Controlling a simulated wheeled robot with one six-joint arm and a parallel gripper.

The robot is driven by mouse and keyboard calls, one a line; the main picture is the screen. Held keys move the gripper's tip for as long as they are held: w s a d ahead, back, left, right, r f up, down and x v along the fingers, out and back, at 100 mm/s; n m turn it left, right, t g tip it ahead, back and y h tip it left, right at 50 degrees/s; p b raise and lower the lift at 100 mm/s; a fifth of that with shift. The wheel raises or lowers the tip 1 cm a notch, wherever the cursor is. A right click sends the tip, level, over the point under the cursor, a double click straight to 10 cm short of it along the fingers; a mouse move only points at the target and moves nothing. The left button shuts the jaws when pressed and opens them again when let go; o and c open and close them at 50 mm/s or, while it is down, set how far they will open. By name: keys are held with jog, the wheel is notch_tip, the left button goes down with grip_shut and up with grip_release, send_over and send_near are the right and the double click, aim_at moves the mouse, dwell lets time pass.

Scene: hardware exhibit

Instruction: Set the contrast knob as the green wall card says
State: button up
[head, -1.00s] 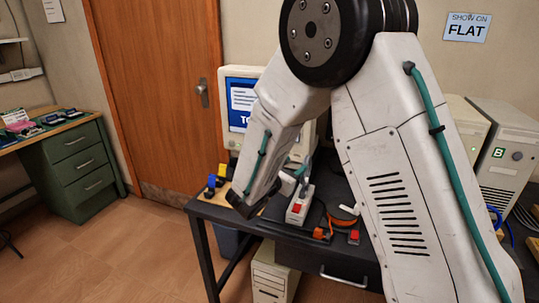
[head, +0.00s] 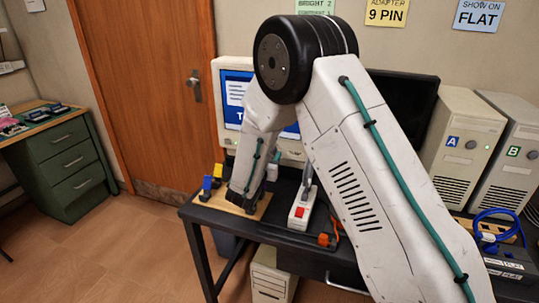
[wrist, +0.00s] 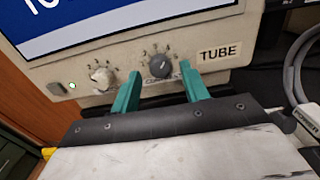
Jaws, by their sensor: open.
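The contrast knob is a dark grey dial (wrist: 161,66) on the front of a beige monitor (wrist: 200,72) in the wrist view. Its label beneath is partly hidden. My gripper (wrist: 160,72) is open, its two teal fingers on either side of and below this knob; contact cannot be told. A paler knob (wrist: 101,77) sits to its left. In the head view, the monitor (head: 219,110) is partly behind my arm. The green wall card (head: 315,4) shows "BRIGHT 2" at the top edge; its lower line is mostly hidden and unreadable.
A "TUBE" label (wrist: 219,52) is right of the knobs. A dark screen (head: 405,100) and towers A (head: 465,150) and B (head: 505,165) stand to the right. A grey cable (wrist: 305,75) hangs beside the monitor.

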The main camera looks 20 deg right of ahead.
jog(key=shift+w+d, duration=0.35)
jog(key=shift+w, duration=0.15)
grip_shut()
jog(key=c, duration=1)
grip_release()
jog(key=c, duration=1)
grip_release()
jog(key=c, duration=1)
grip_release()
jog(key=shift+m, duration=4)
jog(key=c, duration=1)
grip_release()
